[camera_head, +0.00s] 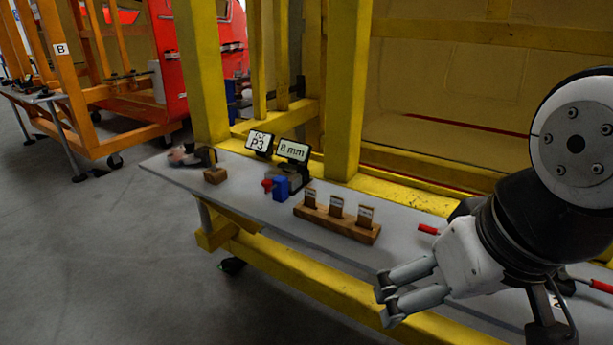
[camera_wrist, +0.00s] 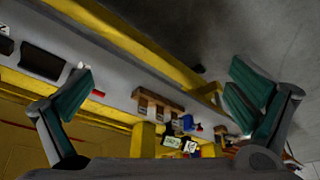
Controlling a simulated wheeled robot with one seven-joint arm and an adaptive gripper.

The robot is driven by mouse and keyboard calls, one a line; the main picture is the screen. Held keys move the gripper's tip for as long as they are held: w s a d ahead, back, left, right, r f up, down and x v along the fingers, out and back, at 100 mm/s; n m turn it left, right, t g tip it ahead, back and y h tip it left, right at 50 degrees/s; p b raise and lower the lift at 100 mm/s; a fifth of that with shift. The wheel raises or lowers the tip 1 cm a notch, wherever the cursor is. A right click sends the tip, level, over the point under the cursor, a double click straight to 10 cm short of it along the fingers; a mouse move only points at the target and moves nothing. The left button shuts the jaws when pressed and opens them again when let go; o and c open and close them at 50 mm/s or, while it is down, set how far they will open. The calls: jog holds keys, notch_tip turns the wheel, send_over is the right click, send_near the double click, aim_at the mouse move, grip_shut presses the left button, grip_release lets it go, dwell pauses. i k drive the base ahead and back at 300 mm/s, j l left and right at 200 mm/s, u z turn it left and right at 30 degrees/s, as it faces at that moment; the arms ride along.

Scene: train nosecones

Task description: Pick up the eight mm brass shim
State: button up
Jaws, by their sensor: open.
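Three brass-coloured shims stand upright in a wooden block (camera_head: 325,222) on the grey shelf: a left one (camera_head: 309,198), a middle one (camera_head: 336,207) and a right one (camera_head: 365,216). Each has a small pale label that is too small to read, so I cannot tell which is the eight mm one. My gripper (camera_head: 385,304) is open and empty, in front of the shelf, to the right of and nearer than the block. In the wrist view the block (camera_wrist: 158,98) shows beyond and between the spread teal fingers, well apart from them.
Two dark displays stand behind the block, one reading P3 (camera_head: 259,142) and one reading 8 mm (camera_head: 292,151). A blue and red tool (camera_head: 281,187) and a small wooden block (camera_head: 215,175) lie to the left. Yellow posts (camera_head: 347,90) rise behind the shelf (camera_head: 255,210).

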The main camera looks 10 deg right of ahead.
aim_at(365, 213)
jog(key=i+l+z, duration=0.65)
jog(key=i, duration=0.4)
